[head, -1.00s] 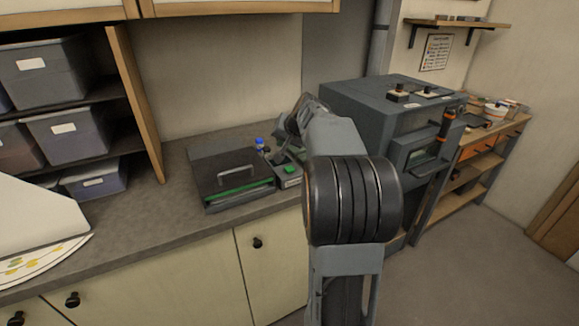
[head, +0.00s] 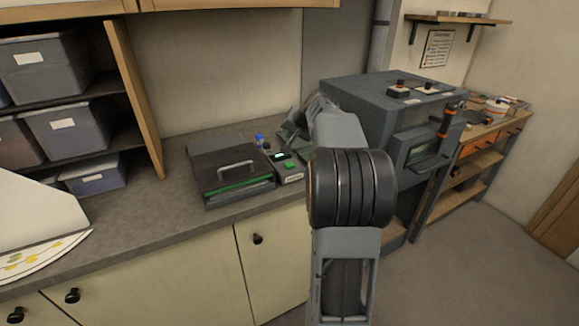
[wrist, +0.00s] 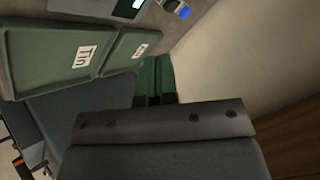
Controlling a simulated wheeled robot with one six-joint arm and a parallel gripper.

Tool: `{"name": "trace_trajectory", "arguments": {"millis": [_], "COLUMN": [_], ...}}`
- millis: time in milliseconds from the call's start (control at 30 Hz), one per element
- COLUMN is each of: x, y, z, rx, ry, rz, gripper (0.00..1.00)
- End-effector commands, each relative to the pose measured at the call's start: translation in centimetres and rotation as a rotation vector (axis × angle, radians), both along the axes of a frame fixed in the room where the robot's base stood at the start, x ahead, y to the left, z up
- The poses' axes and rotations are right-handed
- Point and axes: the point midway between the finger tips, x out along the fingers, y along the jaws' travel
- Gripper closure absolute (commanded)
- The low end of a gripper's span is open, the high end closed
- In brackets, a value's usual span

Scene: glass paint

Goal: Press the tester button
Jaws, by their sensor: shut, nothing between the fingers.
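The tester (head: 285,172) is a small grey box on the counter, with a green button (head: 291,165) on its front part and a small lit display (head: 278,156) behind it. The tester's edge with a pale lit patch also shows at the top of the wrist view (wrist: 128,9). My gripper (wrist: 156,72) shows in the wrist view as two narrow fingers side by side, shut and empty. It points past green trays, away from the button. In the head view my arm mostly hides the gripper, behind and right of the tester.
A dark case with a handle (head: 237,168) stands just left of the tester. A small blue item (head: 260,138) is behind it. Green trays, one labelled "Tin" (wrist: 85,55), lie near my gripper. A large grey machine (head: 375,110) stands to the right.

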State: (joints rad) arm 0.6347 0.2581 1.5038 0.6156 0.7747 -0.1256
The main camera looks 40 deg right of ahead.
Motion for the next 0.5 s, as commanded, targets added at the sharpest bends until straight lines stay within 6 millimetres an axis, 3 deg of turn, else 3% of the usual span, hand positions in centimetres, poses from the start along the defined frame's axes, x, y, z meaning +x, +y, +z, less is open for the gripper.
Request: {"name": "trace_trajectory", "arguments": {"millis": [500], "x": [0.0], "y": [0.0], "z": [-6.6], "rx": [0.000], "ry": [0.000], "rz": [0.000], "gripper": [1.00]}}
